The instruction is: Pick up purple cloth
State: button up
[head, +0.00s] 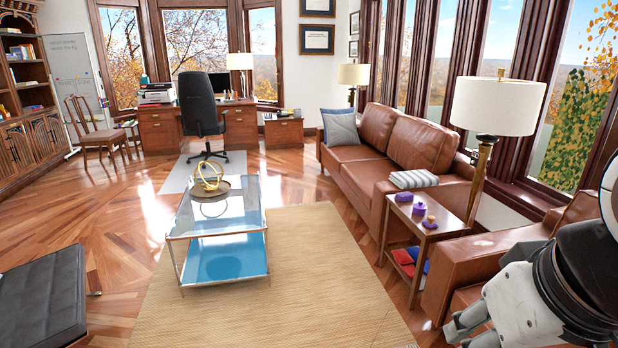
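Small purple items lie on top of the wooden side table (391,217) between the leather sofa and the armchair. A flat dark purple item (404,197) is at the back left of its top. At this size I cannot tell which is the purple cloth. My gripper (468,328) is at the lower right, apart from the table and in front of the armchair. Its fingers are partly cut off by the frame edge.
The table's lower shelf holds red (403,257) and blue (412,266) items. A tall floor lamp (482,165) stands behind the table. The sofa (390,150) and armchair (470,265) flank it. A glass coffee table (220,235) stands left; the rug (310,290) between is clear.

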aim_at(407, 196)
jog(key=i+j, duration=0.1)
jog(key=i, duration=1.75)
jog(key=i+j+z, duration=0.15)
jog(key=i+z, duration=0.35)
jog(key=i+j+z, duration=1.1)
jog(key=j, duration=0.2)
jog(key=i+j+z, duration=0.2)
jog(key=j, duration=0.15)
jog(key=i+j+z, duration=0.15)
jog(key=j, duration=0.25)
